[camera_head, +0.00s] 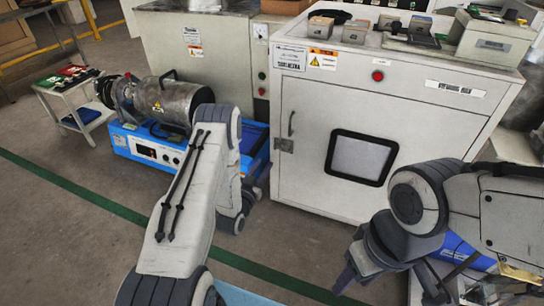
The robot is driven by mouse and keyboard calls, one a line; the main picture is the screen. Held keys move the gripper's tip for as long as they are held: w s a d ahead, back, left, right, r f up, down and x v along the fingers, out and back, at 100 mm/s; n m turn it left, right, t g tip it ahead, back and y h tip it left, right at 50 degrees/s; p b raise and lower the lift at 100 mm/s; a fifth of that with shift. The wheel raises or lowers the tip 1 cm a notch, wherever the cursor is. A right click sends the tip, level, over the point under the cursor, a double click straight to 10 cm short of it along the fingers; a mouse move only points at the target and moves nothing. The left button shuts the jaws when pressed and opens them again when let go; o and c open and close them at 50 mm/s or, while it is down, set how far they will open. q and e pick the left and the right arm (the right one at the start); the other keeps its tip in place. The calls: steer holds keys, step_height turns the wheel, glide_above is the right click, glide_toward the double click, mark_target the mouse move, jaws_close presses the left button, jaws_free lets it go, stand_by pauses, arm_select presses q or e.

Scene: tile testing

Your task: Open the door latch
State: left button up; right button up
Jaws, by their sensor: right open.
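The grey door latch (284,145) sits on the left edge of the white cabinet's front door (305,175). A dark curved handle (291,124) is just above it. My right gripper (388,284) is at the lower right, in front of the cabinet and apart from the latch. Its dark fingers are spread and nothing shows between them. My left arm rises from the bottom centre and bends down again left of the cabinet.
The cabinet door has a dark-framed window (361,157), with a red button (377,76) above it. Small boxes (320,28) stand on the cabinet top. A blue machine with a metal cylinder (168,103) is at the left, beside a small cart (75,103). Floor at the left is free.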

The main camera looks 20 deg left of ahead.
mark_target(282, 148)
arm_select(q)
steer(key=w+b, duration=0.3)
steer(key=w, duration=0.5)
steer(key=shift+w+d, duration=0.2)
steer(key=shift+w, duration=0.2)
jaws_close()
